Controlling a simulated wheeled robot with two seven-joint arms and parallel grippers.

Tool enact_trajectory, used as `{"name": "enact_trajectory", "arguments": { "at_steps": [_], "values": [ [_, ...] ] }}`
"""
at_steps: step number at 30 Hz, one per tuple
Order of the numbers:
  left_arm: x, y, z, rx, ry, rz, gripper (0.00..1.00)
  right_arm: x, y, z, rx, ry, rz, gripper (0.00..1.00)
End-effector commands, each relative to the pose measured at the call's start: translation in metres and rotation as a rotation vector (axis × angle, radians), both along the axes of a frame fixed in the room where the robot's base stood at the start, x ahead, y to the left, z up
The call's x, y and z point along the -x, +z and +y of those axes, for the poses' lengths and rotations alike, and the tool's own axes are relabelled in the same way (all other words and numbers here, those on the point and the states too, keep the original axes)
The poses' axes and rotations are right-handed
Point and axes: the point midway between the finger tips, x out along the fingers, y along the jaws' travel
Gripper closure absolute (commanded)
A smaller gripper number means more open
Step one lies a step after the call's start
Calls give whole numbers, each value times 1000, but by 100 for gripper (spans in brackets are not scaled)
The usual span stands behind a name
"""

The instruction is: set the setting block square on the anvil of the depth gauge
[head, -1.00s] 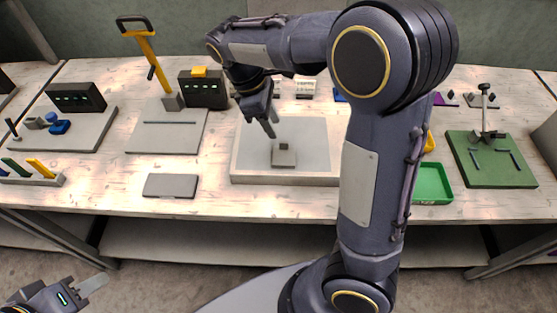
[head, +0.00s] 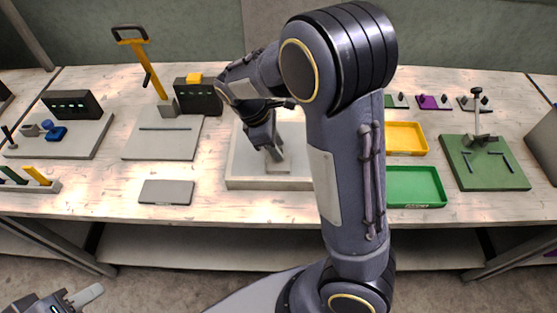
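A small grey block, which I take for the setting block (head: 278,168), is in the pale, low-walled tray (head: 240,178) at the middle of the bench. My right gripper (head: 274,155) points down at it, its fingertips overlapping the block's upper part. Its fingers and my arm hide much of the block, so I cannot tell whether they grip it. My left gripper (head: 88,294) is low at the left, away from the bench. Two black readout boxes stand at the left, one by a blue-knobbed fixture (head: 55,132), one by a yellow-handled tool (head: 150,70). I cannot tell which is the depth gauge.
A flat grey plate (head: 166,192) lies left of the tray. A larger grey plate (head: 150,150) is behind it. Yellow (head: 405,138) and green (head: 412,186) bins and a green fixture board (head: 485,175) are on the right. My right arm hides the bench's middle.

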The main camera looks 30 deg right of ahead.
Motion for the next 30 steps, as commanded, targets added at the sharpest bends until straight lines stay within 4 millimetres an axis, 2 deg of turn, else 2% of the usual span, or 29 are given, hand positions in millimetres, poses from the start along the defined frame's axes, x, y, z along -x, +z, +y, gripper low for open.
{"name": "enact_trajectory", "arguments": {
  "at_steps": [1,8,23,26,30],
  "values": [
    [0,0,0,0,0,0,64,0,0,0,0,0,0,69],
    [0,0,0,0,0,0,64,0,0,0,-1,0,-1,100],
    [0,0,0,0,0,0,64,-1,3,0,-1,0,-3,100],
    [0,-2,0,0,0,0,64,-1,9,0,-2,0,-4,100],
    [0,-6,0,0,0,0,64,-2,29,0,-2,0,-8,100]
  ]
}}
